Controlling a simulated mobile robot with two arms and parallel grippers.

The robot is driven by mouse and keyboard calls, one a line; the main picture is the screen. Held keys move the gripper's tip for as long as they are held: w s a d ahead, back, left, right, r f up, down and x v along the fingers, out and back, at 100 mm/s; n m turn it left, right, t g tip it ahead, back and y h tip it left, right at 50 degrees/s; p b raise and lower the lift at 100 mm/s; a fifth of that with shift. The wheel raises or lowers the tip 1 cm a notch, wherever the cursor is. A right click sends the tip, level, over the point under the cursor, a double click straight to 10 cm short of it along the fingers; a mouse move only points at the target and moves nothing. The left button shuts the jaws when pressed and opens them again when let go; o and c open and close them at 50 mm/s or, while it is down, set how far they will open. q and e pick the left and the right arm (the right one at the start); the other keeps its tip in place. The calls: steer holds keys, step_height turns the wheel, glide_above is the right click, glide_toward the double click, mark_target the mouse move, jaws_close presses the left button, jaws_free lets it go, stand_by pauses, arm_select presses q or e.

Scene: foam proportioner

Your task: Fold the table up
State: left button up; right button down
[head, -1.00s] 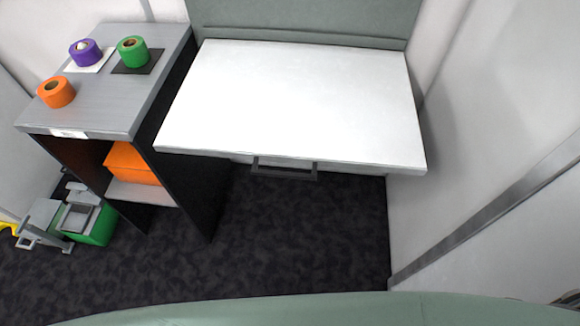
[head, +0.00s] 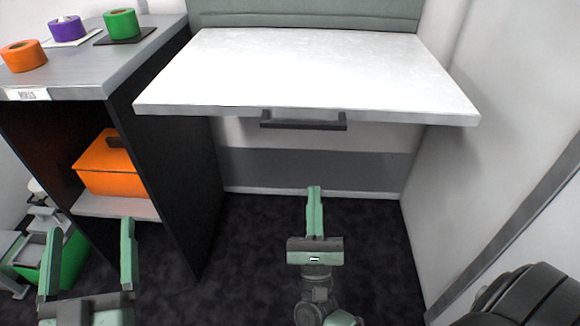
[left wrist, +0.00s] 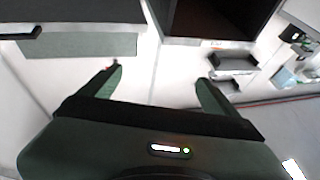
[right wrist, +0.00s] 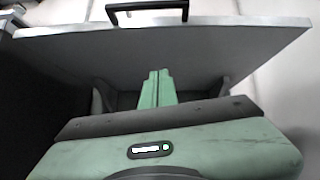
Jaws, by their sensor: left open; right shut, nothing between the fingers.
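The white table (head: 310,70) is out flat from the back wall. A dark handle (head: 303,122) hangs under its front edge; it also shows at the top of the right wrist view (right wrist: 147,8). My right gripper (head: 314,190) is shut and empty, below and in front of the handle, not touching it. In the right wrist view its closed fingers (right wrist: 157,75) point toward the table's underside (right wrist: 220,60). My left gripper (head: 91,225) is open and empty at the lower left, in front of the shelf unit. It also shows open in the left wrist view (left wrist: 160,75).
A grey-topped shelf unit (head: 165,120) stands left of the table, with orange, purple and green tape rolls on top and an orange box (head: 110,170) inside. A white wall (head: 500,130) bounds the right. The dark floor (head: 260,240) under the table is clear.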

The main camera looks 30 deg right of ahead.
arm_select(q)
steer(key=shift+a+f+g+y+p, duration=0.25)
steer(key=shift+a+f+g+y, duration=0.1)
steer(key=shift+f+g, duration=0.25)
steer(key=shift+a+f+g+y+p, duration=0.3)
steer(key=shift+f+g, duration=0.1)
steer(key=shift+f, duration=0.25)
arm_select(e)
steer(key=w+d+r+m+h, duration=0.1)
steer(key=w+d+r, duration=0.1)
steer(key=r, duration=0.4)
steer(key=w+d+r+m+h, duration=0.1)
steer(key=w+d+r+m, duration=0.1)
steer(key=r, duration=0.4)
steer(key=shift+w+g, duration=0.4)
steer(key=shift+w, duration=0.2)
